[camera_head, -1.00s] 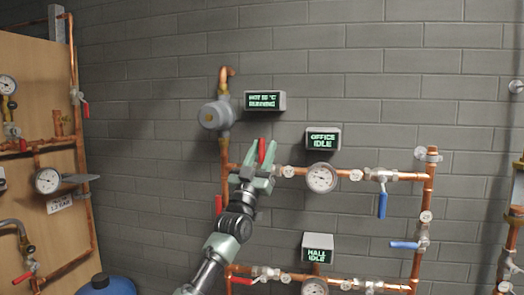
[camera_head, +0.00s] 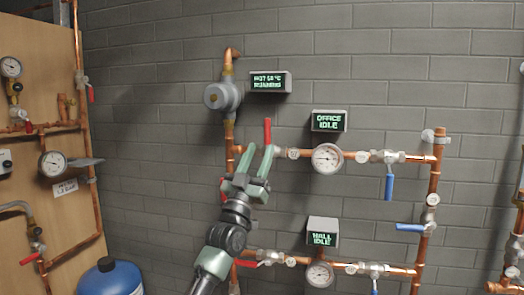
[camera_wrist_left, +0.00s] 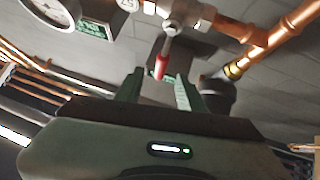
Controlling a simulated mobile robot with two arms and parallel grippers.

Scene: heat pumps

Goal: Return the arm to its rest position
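My left gripper (camera_head: 258,160) is in front of the copper pipework, just below a red valve handle (camera_head: 267,131) that points up. Its two fingers are apart with nothing visible between them. In the left wrist view the fingers (camera_wrist_left: 160,88) are also spread, and the red handle (camera_wrist_left: 161,66) shows beyond the tips, apart from them as far as I can tell. My right gripper is not in view.
The office gauge (camera_head: 327,158) and blue handles (camera_head: 389,187) are right of the gripper. A pump (camera_head: 222,97) is above. The lower hall pipe (camera_head: 345,266) runs below. A wooden panel (camera_head: 35,150) with pipes and a blue tank (camera_head: 110,279) are at left.

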